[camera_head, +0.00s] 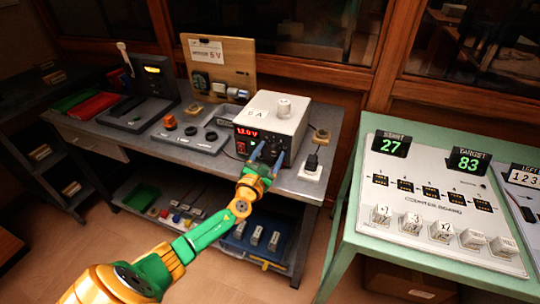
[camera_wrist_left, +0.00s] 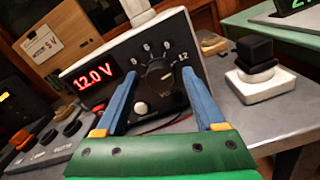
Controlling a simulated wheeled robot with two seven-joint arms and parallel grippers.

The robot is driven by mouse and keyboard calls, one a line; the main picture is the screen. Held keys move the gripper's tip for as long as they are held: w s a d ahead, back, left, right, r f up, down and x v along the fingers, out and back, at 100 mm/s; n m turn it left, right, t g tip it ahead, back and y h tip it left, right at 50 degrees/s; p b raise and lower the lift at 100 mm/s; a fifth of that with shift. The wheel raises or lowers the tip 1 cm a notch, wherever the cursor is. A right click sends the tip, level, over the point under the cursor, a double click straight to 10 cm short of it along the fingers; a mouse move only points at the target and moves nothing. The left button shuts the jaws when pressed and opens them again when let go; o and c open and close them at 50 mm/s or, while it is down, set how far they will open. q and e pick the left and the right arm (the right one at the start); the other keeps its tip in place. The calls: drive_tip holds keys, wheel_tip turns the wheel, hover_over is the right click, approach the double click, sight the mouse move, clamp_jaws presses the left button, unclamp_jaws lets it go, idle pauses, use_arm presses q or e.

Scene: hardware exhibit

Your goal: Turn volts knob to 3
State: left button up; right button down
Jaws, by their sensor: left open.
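The grey power supply (camera_head: 287,118) stands on the workbench, and its red display (camera_head: 247,131) reads 12.0 V. In the wrist view the display (camera_wrist_left: 94,80) also reads 12.0 V. The dark round volts knob (camera_wrist_left: 160,74) is on the black front panel, with white numbers around it, 12 at the upper right. Its pointer is hard to read. My left gripper (camera_head: 267,154) is in front of the panel. In the wrist view its blue fingers (camera_wrist_left: 158,84) are open, one on each side of the knob. I cannot tell whether they touch it. My right gripper is not in view.
A white knob (camera_wrist_left: 141,108) sits low on the panel. A black block on a white base (camera_head: 311,167) stands right of the supply. A grey control box (camera_head: 190,134) is to its left, with a wooden board (camera_head: 232,62) behind. A green counter table (camera_head: 350,215) is at right.

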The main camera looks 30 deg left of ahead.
use_arm(q)
clamp_jaws()
